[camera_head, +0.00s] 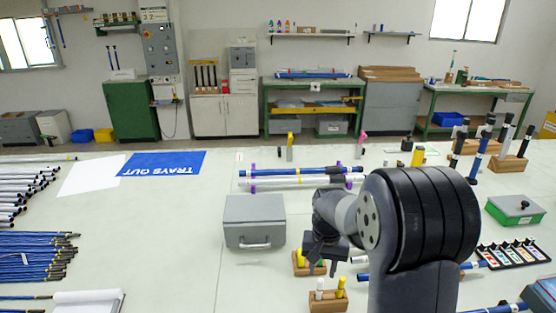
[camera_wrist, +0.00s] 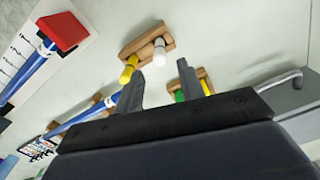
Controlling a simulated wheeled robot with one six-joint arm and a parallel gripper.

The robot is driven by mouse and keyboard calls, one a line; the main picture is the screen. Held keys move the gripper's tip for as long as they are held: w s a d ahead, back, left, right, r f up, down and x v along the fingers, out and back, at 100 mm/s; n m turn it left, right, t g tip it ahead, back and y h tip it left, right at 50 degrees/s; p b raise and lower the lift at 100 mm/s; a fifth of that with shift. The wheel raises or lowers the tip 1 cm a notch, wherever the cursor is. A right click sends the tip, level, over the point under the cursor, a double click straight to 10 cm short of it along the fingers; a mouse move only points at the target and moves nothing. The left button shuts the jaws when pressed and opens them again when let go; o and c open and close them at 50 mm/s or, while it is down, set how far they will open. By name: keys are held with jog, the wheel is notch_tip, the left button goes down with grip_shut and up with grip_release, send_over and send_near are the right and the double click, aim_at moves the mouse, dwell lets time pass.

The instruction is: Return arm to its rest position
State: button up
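My gripper (camera_head: 320,262) hangs from my arm over the right middle of the table (camera_head: 180,250). In the wrist view its two fingers (camera_wrist: 158,78) stand apart with nothing between them. A wooden block (camera_wrist: 146,42) with a yellow and a white peg lies past the fingertips; it also shows at the table's front in the head view (camera_head: 328,304). Another wooden block (camera_wrist: 204,76) with yellow and green pegs is partly hidden behind the right finger. My arm hides part of the table behind it.
A grey case (camera_head: 254,222) stands just left of my gripper. Blue and white rods lie on purple supports (camera_head: 252,180) behind. Blue rods (camera_head: 40,260) lie at the left. A green box (camera_head: 514,210) and rod-holding blocks stand right. The table's left middle is clear.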

aim_at(321, 279)
notch_tip(321, 279, down, 10)
jog(key=shift+r, duration=2.2)
